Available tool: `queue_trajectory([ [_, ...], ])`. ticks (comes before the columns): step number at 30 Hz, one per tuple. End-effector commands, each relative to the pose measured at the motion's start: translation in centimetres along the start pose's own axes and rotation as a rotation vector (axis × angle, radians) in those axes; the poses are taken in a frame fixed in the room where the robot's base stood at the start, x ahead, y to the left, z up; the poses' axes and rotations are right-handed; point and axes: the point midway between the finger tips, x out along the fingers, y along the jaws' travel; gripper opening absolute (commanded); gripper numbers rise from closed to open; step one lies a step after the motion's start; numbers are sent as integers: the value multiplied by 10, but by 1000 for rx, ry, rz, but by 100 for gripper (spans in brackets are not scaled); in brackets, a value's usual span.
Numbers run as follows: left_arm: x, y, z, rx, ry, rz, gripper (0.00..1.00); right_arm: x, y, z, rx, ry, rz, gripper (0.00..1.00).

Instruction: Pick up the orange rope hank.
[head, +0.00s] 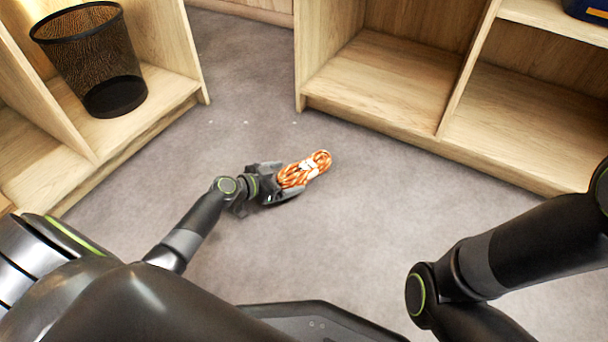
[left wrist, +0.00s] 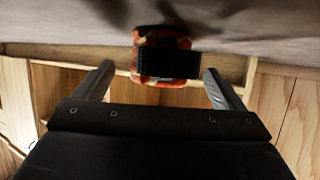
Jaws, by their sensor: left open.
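The orange rope hank (head: 318,160) lies on the grey carpet in the middle of the head view, with a pale band around its middle. My left gripper (head: 287,182) is open, low at the hank's near end. One finger is on either side of that end. In the left wrist view, the hank (left wrist: 162,36) shows between the two spread fingers (left wrist: 160,80), with clear gaps on both sides. A dark band crosses it there. Some of the near end is hidden by the gripper in the head view. My right arm shows at the right; its gripper is out of view.
A black mesh bin (head: 95,60) stands in the wooden shelf unit (head: 150,122) at the left. Another wooden shelf unit (head: 425,143) stands at the back right, with a blue item (head: 588,10) on its upper shelf. The carpet (head: 340,240) around the hank is clear.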

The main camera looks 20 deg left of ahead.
Motion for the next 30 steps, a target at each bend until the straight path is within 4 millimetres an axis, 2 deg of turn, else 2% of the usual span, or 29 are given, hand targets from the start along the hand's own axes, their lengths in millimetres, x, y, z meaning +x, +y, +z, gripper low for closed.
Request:
queue_trajectory([
  [6, 0, 0, -1, 0, 0, 0, 90, 0, 0, 0, 1, 0, 0, 36],
  [20, 0, 0, -2, 0, 2, 0, 29, 0, 0, 0, 0, 1, 0, 36],
  [26, 0, 0, -2, 1, 2, 0, 29, 1, 0, 1, 0, 1, 0, 36],
  [30, -5, 0, -13, 1, 2, 0, 29, 9, -2, 5, -1, 0, 0, 36],
])
